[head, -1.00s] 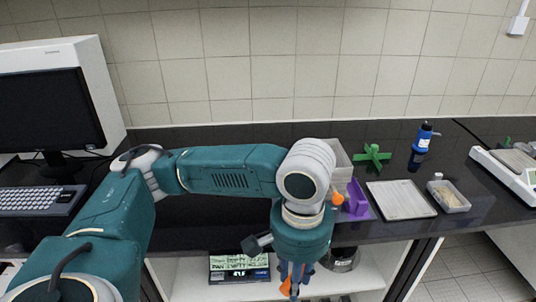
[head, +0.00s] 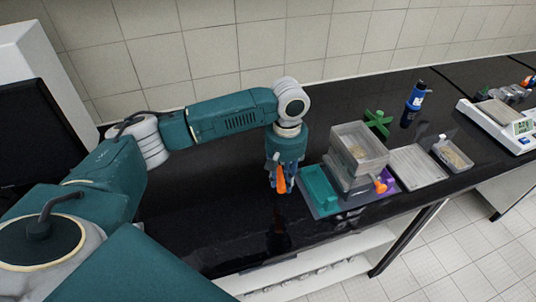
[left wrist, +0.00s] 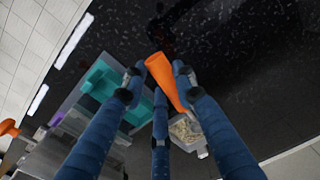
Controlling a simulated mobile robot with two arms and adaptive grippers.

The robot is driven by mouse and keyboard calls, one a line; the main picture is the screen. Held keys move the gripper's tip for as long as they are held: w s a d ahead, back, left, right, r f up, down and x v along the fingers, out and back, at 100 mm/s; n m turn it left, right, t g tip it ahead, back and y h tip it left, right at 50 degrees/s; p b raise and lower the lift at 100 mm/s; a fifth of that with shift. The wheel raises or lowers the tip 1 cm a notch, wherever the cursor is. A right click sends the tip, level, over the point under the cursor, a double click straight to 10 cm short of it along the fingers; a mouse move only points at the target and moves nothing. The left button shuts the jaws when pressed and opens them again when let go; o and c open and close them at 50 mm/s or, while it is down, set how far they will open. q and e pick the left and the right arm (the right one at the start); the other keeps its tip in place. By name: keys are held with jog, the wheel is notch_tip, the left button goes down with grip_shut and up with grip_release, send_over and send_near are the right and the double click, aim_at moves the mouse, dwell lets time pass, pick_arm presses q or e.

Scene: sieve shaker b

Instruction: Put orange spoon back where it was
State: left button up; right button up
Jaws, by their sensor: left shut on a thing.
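The orange spoon (head: 281,181) hangs in my left gripper (head: 276,184), over the dark bench just left of the shaker. In the left wrist view the spoon (left wrist: 167,80) sits between the blue fingers (left wrist: 160,85), its wide orange end pointing up in the picture. My right gripper is in neither view.
A clear sieve stack (head: 358,148) with an orange knob (head: 381,187) stands behind the teal block. A clear box of pale grains (left wrist: 187,132) lies below the fingers. Green part (head: 378,120), blue bottle (head: 415,98), flat tray (head: 416,167) and balance (head: 497,118) stand rightward. The bench's left front is clear.

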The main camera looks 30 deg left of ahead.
aim_at(271, 195)
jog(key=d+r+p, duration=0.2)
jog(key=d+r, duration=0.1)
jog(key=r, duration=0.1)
pick_arm(q)
jog(key=a+f+n, duration=0.1)
jog(key=w+a+f+b, duration=0.1)
jog(key=a+f, duration=0.1)
jog(key=w+a+f+n+b, duration=0.1)
jog(key=a, duration=0.1)
jog(key=shift+a+f+n, duration=0.15)
jog(key=shift+f+n, duration=0.05)
jog(key=shift+n, duration=0.1)
notch_tip(271, 195, down, 4)
jog(key=b, duration=0.5)
jog(key=shift+f+b, duration=0.55)
jog(key=shift+b, duration=0.3)
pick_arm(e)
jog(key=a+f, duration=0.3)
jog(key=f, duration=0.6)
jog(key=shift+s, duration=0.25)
pick_arm(q)
jog(key=shift+f, duration=0.6)
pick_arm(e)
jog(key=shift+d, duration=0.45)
pick_arm(q)
jog(key=o, duration=1.2)
jog(key=shift+c, duration=0.2)
